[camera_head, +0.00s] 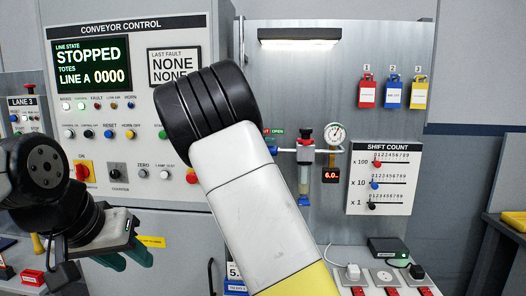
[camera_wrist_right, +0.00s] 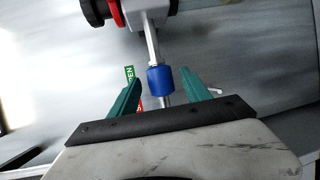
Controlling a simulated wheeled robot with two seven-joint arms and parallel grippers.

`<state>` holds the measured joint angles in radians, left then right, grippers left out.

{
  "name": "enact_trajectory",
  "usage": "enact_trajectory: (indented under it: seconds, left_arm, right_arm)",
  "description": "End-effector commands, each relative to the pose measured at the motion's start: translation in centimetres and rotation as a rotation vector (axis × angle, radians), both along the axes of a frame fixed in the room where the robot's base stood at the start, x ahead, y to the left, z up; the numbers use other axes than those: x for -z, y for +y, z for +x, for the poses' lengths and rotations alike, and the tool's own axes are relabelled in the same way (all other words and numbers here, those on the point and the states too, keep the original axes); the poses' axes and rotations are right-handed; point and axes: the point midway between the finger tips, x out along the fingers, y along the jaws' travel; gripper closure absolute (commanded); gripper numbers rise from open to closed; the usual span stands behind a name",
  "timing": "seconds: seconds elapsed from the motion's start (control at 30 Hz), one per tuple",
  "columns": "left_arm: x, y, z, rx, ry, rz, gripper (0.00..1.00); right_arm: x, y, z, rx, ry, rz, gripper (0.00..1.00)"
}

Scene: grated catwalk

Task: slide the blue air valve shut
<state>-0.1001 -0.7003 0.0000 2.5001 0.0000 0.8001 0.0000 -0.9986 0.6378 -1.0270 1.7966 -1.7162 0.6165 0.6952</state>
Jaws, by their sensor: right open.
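The blue air valve sleeve (camera_wrist_right: 160,80) sits on a thin metal pipe in the right wrist view. A sliver of blue (camera_head: 273,150) shows at the edge of my right arm in the head view. A red and green label marked OPEN (camera_head: 276,132) is beside it, partly hidden. My right gripper (camera_wrist_right: 164,75) is open, with one teal finger on each side of the blue sleeve and visible gaps to it. My right arm hides this gripper in the head view. My left gripper (camera_head: 128,256) is at the lower left, its teal fingers apart and empty.
The shift count board (camera_head: 383,178) is on the right. Sockets (camera_head: 383,277) are below.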

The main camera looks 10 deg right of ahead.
Motion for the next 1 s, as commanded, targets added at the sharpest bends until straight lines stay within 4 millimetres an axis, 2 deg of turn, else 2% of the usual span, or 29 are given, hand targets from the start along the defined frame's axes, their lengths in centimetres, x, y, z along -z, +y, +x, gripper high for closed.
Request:
enact_trajectory:
  seconds: [0.1,0.3,0.63,0.67,0.9,0.93,1.0]
  left_arm:
    - [0.0,0.0,0.0,0.000,0.000,0.000,0.64]
    - [0.0,0.0,0.0,0.000,0.000,0.000,0.64]
    - [0.0,0.0,0.0,0.000,0.000,0.000,0.64]
    - [0.0,0.0,0.0,0.000,0.000,0.000,0.64]
    - [0.0,0.0,0.0,0.000,0.000,0.000,0.64]
    - [0.0,0.0,0.0,0.000,0.000,0.000,0.64]
    - [0.0,0.0,0.0,0.000,0.000,0.000,0.64]
  right_arm:
    - [0.3,-1.4,1.6,0.003,0.000,-0.003,0.44]
    - [0.6,-2.7,3.3,0.001,0.000,0.000,0.44]
    - [0.7,-2.9,3.6,0.000,0.000,0.001,0.44]
    - [0.7,-2.9,3.6,0.000,0.000,0.001,0.48]
    - [0.7,-2.9,3.6,0.000,0.000,0.001,0.95]
    - [0.7,-2.9,3.6,0.000,0.000,0.001,1.00]
    - [0.7,-2.9,3.6,0.000,0.000,0.001,1.00]
